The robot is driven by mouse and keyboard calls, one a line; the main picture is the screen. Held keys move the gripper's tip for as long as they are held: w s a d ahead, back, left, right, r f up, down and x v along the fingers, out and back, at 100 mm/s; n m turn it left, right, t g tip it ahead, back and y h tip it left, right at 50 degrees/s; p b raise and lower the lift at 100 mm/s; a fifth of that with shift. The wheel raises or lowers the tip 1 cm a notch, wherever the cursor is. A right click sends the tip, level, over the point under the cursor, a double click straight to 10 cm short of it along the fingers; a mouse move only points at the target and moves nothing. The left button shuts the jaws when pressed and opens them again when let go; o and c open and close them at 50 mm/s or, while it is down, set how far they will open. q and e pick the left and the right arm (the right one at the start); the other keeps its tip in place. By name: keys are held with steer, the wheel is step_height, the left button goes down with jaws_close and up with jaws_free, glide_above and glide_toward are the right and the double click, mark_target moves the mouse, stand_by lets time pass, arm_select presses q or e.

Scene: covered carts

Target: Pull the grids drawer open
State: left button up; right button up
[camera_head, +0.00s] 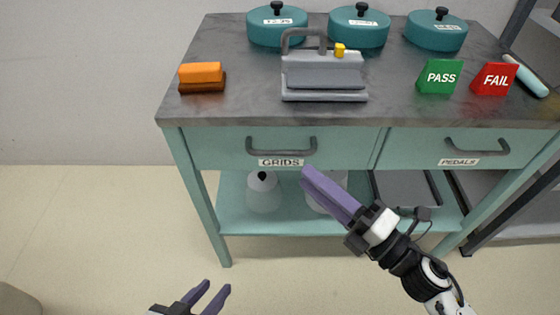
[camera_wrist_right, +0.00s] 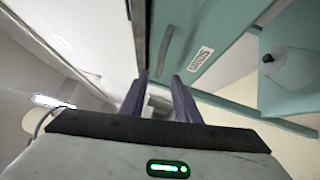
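The grids drawer (camera_head: 215,149) is the left teal drawer under the grey worktop, and its front looks flush with the cart. Its dark bar handle (camera_head: 281,150) sits above a white GRIDS label (camera_head: 281,162). The handle (camera_wrist_right: 165,45) and label (camera_wrist_right: 201,58) also show in the right wrist view. My right gripper (camera_head: 309,173) is in front of the drawer, just below and right of the handle. In the right wrist view its purple fingers (camera_wrist_right: 160,76) are apart with nothing held; the handle lies beyond their tips. My left gripper (camera_head: 214,287) is open and empty, low in front of the cart.
The pedals drawer (camera_head: 400,150) is to the right. The worktop (camera_head: 230,60) holds teal lidded pots, a grey press (camera_head: 325,72), an orange-and-brown block (camera_head: 201,76) and PASS and FAIL signs. White containers stand on the lower shelf (camera_head: 235,210).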

mark_target(280, 151)
steer(key=x, duration=0.9)
steer(key=shift+w+a+r, duration=0.1)
steer(key=shift+w+r, duration=0.05)
steer(key=shift+w, duration=0.1)
jaws_close()
